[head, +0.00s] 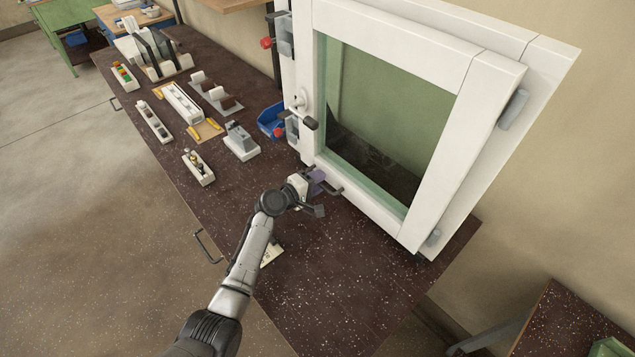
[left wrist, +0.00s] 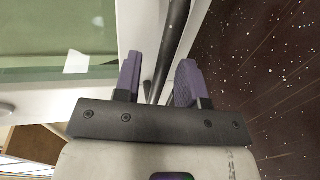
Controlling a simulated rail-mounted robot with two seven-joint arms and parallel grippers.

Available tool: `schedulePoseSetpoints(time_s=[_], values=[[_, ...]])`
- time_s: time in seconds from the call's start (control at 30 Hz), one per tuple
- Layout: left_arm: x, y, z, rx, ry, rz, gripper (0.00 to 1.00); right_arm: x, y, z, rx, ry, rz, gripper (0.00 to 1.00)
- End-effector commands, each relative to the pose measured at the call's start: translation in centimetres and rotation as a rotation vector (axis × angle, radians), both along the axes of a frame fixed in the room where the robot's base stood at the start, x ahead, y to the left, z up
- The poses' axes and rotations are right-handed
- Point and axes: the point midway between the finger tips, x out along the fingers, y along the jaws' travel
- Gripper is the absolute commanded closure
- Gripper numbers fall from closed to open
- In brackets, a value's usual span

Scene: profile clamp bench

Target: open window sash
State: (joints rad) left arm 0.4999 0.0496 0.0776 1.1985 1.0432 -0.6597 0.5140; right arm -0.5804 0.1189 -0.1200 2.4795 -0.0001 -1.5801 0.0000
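The window sash (head: 425,50) has a white frame around a greenish pane (head: 395,110) and stands upright on the bench. No clear gap shows between it and the outer white frame (head: 550,65). A lever with a dark grip (head: 311,122) and a white base is on its left side. My left gripper (head: 317,182) is at the sash's lower left corner, below that lever. In the left wrist view its purple fingers (left wrist: 159,82) are apart, with a dark bar (left wrist: 172,45) showing between them. I cannot tell if they touch the bar. My right gripper is out of view.
A blue bin (head: 271,120), a grey block on a white base (head: 241,142) and small part trays (head: 198,168) stand to the left. Red-knobbed clamps (head: 280,131) are at the frame's left edge.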

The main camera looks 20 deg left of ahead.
Motion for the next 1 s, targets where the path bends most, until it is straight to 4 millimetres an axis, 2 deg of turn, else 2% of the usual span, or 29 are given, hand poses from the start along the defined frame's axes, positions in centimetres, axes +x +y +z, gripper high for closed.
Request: schedulePoseSetpoints(time_s=[0.37, 0.77, 1.0], values=[[0.32, -0.16, 0.01, 0.0, -0.001, 0.0, 0.63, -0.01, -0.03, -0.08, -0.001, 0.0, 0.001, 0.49], [0.3, -0.13, -0.02, 0.001, -0.001, 0.001, 0.99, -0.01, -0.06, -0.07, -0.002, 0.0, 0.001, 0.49], [0.3, -0.12, -0.03, 0.001, -0.001, 0.001, 1.0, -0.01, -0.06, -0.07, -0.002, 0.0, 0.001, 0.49]])
